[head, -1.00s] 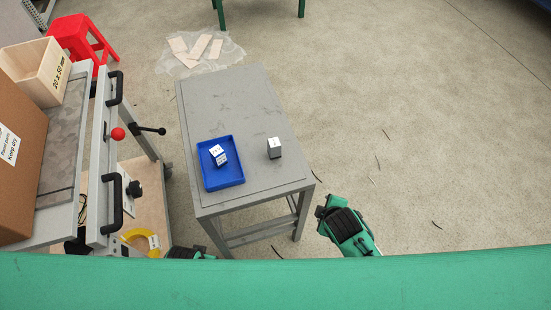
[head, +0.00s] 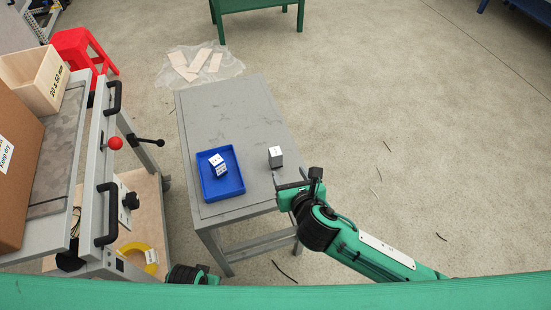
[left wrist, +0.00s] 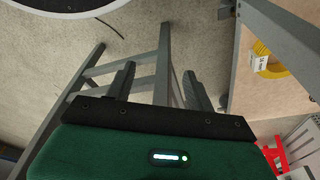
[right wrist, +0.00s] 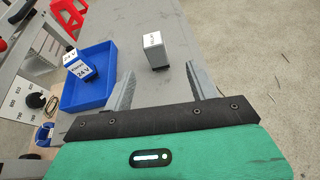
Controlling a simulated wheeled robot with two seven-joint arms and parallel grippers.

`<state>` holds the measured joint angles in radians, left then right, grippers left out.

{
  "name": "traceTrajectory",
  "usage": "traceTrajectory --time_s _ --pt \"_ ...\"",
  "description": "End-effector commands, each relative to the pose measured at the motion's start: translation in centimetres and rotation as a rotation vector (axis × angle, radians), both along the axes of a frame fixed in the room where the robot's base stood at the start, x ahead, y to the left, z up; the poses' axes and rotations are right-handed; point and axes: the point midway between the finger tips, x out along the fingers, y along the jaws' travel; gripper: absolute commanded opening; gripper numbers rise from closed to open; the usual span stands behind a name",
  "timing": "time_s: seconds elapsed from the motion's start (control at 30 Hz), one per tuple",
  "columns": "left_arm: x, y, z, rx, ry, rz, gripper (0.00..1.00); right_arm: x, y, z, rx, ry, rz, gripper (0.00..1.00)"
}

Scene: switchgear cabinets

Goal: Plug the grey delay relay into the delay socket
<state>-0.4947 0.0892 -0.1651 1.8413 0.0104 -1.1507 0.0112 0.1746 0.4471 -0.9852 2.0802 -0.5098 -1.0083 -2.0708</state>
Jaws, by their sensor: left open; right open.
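The grey relay (head: 275,157), a small block with a white labelled face, stands on the right part of the grey table (head: 230,110). It also shows in the right wrist view (right wrist: 154,50), ahead of and between the fingers. My right gripper (head: 288,178) is open and empty at the table's right edge, close to the relay but apart from it; its fingers also show in the right wrist view (right wrist: 160,69). My left gripper (head: 190,274) is low at the bottom of the head view, open and empty in the left wrist view (left wrist: 158,70). I see no delay socket.
A grey frame with black handles (head: 107,210) and a red knob (head: 115,143) stands further left. The table's far half is clear.

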Motion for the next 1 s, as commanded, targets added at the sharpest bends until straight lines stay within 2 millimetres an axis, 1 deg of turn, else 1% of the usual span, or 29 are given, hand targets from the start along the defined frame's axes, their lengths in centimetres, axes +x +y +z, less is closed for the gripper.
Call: traceTrajectory --time_s 0.07,0.17,0.27,0.4,0.5,0.6,0.77,0.93,1.0 --pt "0.0 -0.1 -0.2 -0.001 0.001 0.0 0.54 0.0 0.3 0.2 -0.041 -0.026 0.03 0.58" --pt "0.0 -0.1 0.0 -0.002 0.0 0.001 0.54 0.7 0.6 0.0 -0.062 -0.038 0.043 0.58" --pt "0.1 -0.1 0.6 -0.002 -0.002 0.001 0.54 2.3 1.1 -0.7 -0.062 -0.038 0.041 0.58" --pt "0.2 -0.1 1.2 -0.004 -0.007 0.002 0.54 4.9 1.8 -1.9 -0.061 -0.037 0.04 0.58" --pt "0.4 -0.2 1.7 -0.005 -0.013 0.002 0.54 6.3 2.3 -2.5 -0.06 -0.036 0.04 0.58" --pt "0.4 -0.1 2.0 -0.005 -0.016 0.002 0.54 7.2 2.5 -2.9 -0.059 -0.036 0.04 0.58" --pt "0.5 -0.2 2.2 -0.006 -0.02 0.002 0.54 8.0 2.8 -3.3 -0.058 -0.035 0.039 0.58" --pt "0.6 -0.2 2.7 -0.006 -0.023 0.002 0.54 9.8 3.8 -4.7 -0.058 -0.034 0.04 0.58" --pt "0.8 -0.2 3.2 -0.008 -0.032 0.002 0.54 10.7 4.0 -5.0 -0.059 -0.035 0.039 0.58"
